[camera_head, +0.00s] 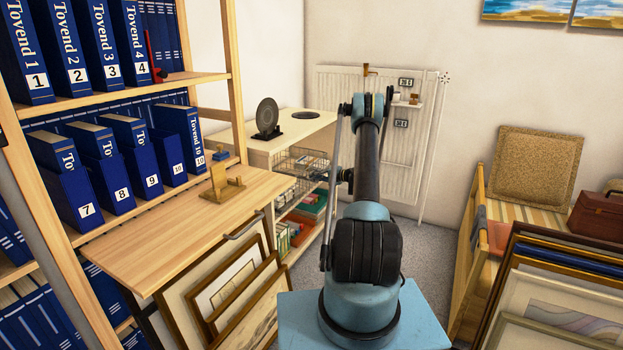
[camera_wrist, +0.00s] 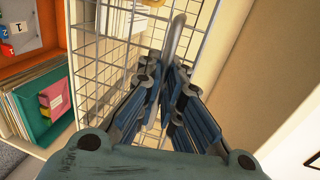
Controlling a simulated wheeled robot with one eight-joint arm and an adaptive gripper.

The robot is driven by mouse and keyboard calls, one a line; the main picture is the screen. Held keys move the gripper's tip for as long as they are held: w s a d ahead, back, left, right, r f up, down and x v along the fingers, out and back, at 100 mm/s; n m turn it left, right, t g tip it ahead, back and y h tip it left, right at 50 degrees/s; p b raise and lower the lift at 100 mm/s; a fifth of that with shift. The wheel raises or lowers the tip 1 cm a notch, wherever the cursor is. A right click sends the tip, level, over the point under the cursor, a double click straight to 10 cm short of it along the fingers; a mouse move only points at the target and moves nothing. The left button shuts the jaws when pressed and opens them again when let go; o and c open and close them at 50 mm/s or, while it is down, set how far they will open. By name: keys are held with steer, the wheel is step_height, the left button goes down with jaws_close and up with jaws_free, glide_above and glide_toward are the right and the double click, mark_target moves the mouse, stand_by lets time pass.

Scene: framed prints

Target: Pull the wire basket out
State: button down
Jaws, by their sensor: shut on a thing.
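The wire basket (camera_head: 298,160) sits at the front of the light wood cabinet, under its top, in the head view. In the wrist view its wire mesh (camera_wrist: 108,58) fills the middle, with a thick grey curved handle (camera_wrist: 176,35) on its near side. My gripper (camera_wrist: 167,76) is shut on that handle, its blue-grey fingers close together around the lower part. The exact contact is partly hidden by the fingers. In the head view my arm hides part of the basket's right side.
The cabinet's lower shelves hold boxes and folders (camera_head: 310,207). A teal folder (camera_wrist: 42,112) shows left of the basket. A wooden flap (camera_head: 190,225) and leaning frames (camera_head: 235,295) stand at left. A radiator (camera_head: 335,95) is behind; framed prints (camera_head: 555,300) stand at right.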

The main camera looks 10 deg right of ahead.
steer(key=f+v, duration=0.3)
steer(key=v, duration=1.1)
steer(key=shift+s+d, duration=0.35)
steer(key=shift+d, duration=0.15)
steer(key=c, duration=1.8)
jaws_free()
steer(key=shift+o, duration=0.2)
steer(key=shift+d, duration=0.1)
steer(key=v, duration=1.1)
steer(key=shift+s+d, duration=0.25)
steer(key=shift+d, duration=0.1)
steer(key=shift+r, duration=0.1)
